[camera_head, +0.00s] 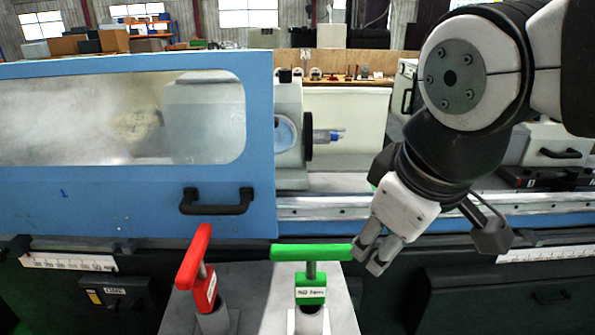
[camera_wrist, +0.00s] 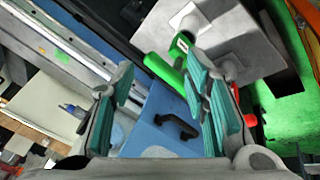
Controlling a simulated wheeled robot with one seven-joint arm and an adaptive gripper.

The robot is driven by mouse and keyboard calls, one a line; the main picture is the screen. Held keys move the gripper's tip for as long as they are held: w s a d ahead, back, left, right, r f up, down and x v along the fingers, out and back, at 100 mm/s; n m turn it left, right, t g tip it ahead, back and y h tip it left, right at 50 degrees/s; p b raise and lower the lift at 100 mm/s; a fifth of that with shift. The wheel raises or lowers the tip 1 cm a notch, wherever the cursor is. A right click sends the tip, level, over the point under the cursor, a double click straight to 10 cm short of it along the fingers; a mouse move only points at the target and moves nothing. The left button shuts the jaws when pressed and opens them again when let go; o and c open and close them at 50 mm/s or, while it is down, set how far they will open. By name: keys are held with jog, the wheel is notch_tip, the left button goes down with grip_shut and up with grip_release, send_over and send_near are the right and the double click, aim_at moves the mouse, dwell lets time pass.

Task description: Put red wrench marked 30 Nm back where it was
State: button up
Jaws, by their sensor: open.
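The red wrench (camera_head: 199,267) stands in a grey round holder (camera_head: 213,321) on the left of a grey stand, its red T-handle on top; its small label is too small to read. A red part (camera_wrist: 250,119) shows behind the right finger in the wrist view. A green wrench (camera_head: 311,272), with a label that looks like "50 Nm", stands upright in the holder to its right. Its green handle (camera_wrist: 163,71) also shows in the wrist view. My gripper (camera_head: 371,256) is open and empty, at the right end of the green handle; whether it touches is unclear.
The grinder's blue door (camera_head: 130,205) with a black handle (camera_head: 217,201) is behind the wrenches. The grey stand (camera_head: 255,290) is in front of the machine. The machine's rail (camera_head: 330,208) runs behind my gripper.

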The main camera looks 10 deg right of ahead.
jog(key=shift+s+d+f+m+t, duration=0.1)
jog(key=shift+s+d+f+m, duration=0.15)
jog(key=shift+s+d+m, duration=0.65)
jog(key=shift+s+d+f+m+t, duration=0.1)
jog(key=shift+s+f+m, duration=0.25)
jog(key=shift+m, duration=1.1)
jog(key=shift+s+d+f+m+t, duration=0.15)
jog(key=shift+s+d+m, duration=0.5)
jog(key=shift+m, duration=0.5)
jog(key=shift+s+a, duration=0.1)
jog(key=shift+a, duration=0.05)
